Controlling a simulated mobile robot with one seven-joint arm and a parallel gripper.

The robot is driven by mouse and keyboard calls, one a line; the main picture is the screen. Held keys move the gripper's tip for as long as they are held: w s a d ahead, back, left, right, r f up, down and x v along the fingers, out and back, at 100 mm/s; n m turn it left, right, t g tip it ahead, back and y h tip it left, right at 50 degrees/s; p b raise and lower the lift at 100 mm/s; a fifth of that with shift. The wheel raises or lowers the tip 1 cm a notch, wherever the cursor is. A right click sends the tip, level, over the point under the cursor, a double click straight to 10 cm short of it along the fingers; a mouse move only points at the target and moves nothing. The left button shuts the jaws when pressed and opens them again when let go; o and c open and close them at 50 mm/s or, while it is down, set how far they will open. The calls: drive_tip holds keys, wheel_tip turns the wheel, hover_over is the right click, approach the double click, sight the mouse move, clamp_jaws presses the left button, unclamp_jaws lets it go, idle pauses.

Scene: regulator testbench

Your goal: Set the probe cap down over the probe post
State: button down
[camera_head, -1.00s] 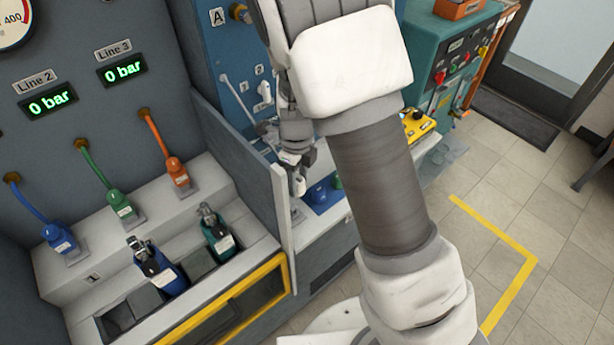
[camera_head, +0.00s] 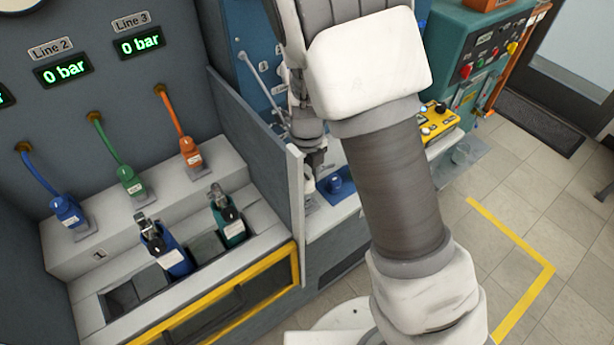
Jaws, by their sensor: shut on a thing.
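My gripper (camera_head: 314,162) hangs at the bench section just right of the grey partition, partly hidden by my own arm. It is shut on a small pale object (camera_head: 308,184), which looks like the probe cap. The object is small and partly screened by the partition's edge. A greyish bench patch shows just below it; I cannot tell whether the two touch. I cannot make out the probe post. A blue block with a rounded knob (camera_head: 335,184) sits on the bench just right of the gripper.
The grey partition (camera_head: 294,190) stands close on the gripper's left. Left of it, blue (camera_head: 174,260) and green (camera_head: 233,230) devices stand in a slotted tray. Blue, green and orange hose connectors line the ledge behind. A yellow control box (camera_head: 438,118) is at right.

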drive_tip(key=shift+f+b, duration=0.6)
drive_tip(key=shift+f, duration=0.3)
drive_tip(key=shift+r+p, duration=0.1)
drive_tip(key=shift+p, duration=0.6)
drive_tip(key=shift+f+b, duration=1.05)
drive_tip(key=shift+f, duration=0.9)
idle(0.7)
drive_tip(key=shift+c, duration=1.3)
unclamp_jaws()
wheel_tip(320, 180, up, 17)
drive_tip(key=p, duration=0.3)
drive_tip(key=shift+r, duration=0.2)
